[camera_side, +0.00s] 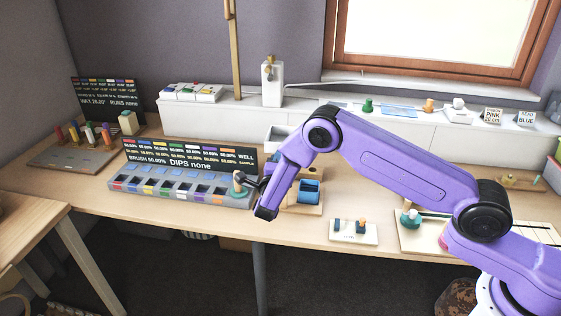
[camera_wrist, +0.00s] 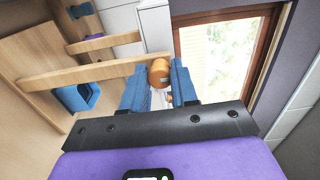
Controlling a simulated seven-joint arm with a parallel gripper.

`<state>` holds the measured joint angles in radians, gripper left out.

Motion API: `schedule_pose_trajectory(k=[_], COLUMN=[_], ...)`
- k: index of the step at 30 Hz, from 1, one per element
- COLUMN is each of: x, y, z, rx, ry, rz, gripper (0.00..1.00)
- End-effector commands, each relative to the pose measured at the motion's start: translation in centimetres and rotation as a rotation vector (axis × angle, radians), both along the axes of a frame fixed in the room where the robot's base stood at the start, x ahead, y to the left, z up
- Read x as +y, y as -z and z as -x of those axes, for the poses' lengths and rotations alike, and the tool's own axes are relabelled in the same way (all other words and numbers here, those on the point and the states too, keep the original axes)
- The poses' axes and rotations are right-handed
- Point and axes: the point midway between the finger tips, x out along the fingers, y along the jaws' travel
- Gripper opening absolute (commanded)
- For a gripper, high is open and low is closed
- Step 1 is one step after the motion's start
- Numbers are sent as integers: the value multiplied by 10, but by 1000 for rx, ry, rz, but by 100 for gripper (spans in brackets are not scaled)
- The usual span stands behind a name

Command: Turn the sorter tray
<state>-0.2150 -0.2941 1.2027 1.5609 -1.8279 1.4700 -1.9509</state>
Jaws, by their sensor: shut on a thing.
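A light wooden stand with a blue, box-like part (camera_side: 308,190) is on the table just right of my wrist in the side view. It looks like the sorter tray, but I cannot be sure. In the wrist view, a blue part (camera_wrist: 78,97) shows at the left beside a long wooden bar (camera_wrist: 95,74). My gripper (camera_wrist: 160,80) has its blue fingers closed on an orange-brown round knob (camera_wrist: 159,73) at the end of that bar. In the side view my arm hides the fingers and the knob.
A grey tray with coloured slots (camera_side: 165,192) and a dark sign (camera_side: 190,157) stand to the left. A small stand with pegs (camera_side: 352,238) is at the front edge. A white ledge (camera_side: 215,117) runs behind.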

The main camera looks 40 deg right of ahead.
Motion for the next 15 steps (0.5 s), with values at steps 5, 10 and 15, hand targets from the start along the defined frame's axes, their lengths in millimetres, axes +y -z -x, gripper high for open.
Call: schedule_pose_trajectory(k=[5,10,15], x=[1,1,1], y=[1,1,0], z=[1,1,0], rx=[4,3,1], ry=[-2,-2,-1], rz=[4,3,1], gripper=[0,51,51])
